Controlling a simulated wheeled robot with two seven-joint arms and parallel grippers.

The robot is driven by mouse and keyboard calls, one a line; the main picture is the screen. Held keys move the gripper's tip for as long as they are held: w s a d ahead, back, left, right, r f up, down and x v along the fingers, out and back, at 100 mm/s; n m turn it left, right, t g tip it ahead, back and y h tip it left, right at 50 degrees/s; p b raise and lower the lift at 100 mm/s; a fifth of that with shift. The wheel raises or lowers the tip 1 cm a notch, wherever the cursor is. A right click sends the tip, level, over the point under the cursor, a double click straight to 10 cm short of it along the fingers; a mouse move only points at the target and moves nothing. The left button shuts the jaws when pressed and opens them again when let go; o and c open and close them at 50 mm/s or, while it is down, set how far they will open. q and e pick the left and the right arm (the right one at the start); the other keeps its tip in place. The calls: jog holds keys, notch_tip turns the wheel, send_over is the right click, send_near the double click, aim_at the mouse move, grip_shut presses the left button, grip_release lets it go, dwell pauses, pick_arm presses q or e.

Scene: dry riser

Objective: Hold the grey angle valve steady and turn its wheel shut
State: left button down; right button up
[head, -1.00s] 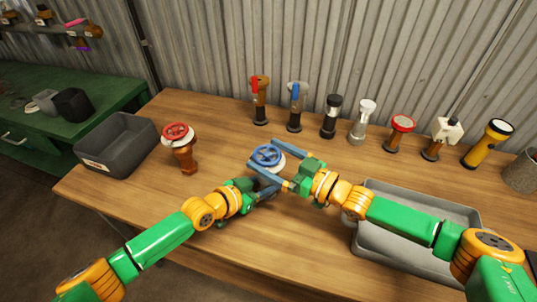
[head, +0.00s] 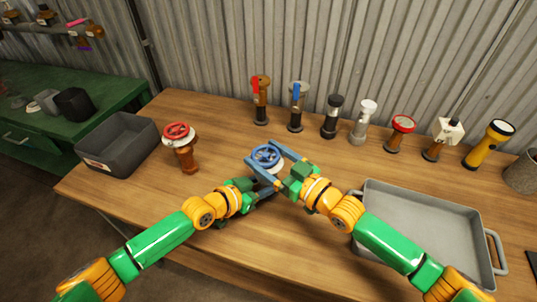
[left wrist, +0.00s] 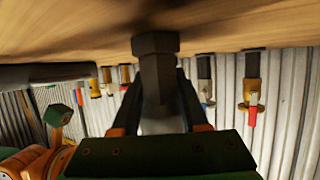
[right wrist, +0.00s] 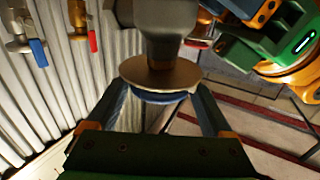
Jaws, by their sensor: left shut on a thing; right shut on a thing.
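The grey angle valve stands on the wooden table in the middle of the head view, with its blue wheel (head: 266,156) on top. Its grey body (left wrist: 156,70) shows in the left wrist view between the fingers of my left gripper (left wrist: 158,92), which is shut on it. In the head view that grip is largely hidden behind my right gripper (head: 262,153). My right gripper is shut on the wheel, one finger on each side of the rim. In the right wrist view the wheel's blue edge (right wrist: 158,97) shows below a pale round disc.
A brown valve with a red wheel (head: 181,143) and a dark grey bin (head: 118,163) stand to the left. A grey tray (head: 430,200) lies to the right, under my right arm. Several valves and a yellow flashlight (head: 487,146) line the back by the corrugated wall.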

pick_arm(q)
jog(key=shift+d, duration=0.1)
pick_arm(e)
jog(key=shift+s+a+r+m+t+h, duration=0.1)
jog(key=shift+m+t+h, duration=0.3)
jog(key=shift+m+t, duration=0.1)
pick_arm(q)
jog(key=shift+f, duration=0.1)
pick_arm(e)
jog(key=shift+w+d+h, duration=0.2)
jog(key=shift+d+h, duration=0.2)
jog(key=o, duration=1.1)
jog(key=shift+f, duration=0.2)
jog(key=shift+o, duration=0.2)
jog(key=v, duration=1.2)
jog(key=shift+f, duration=0.1)
pick_arm(q)
jog(key=shift+c, duration=1.6)
grip_release()
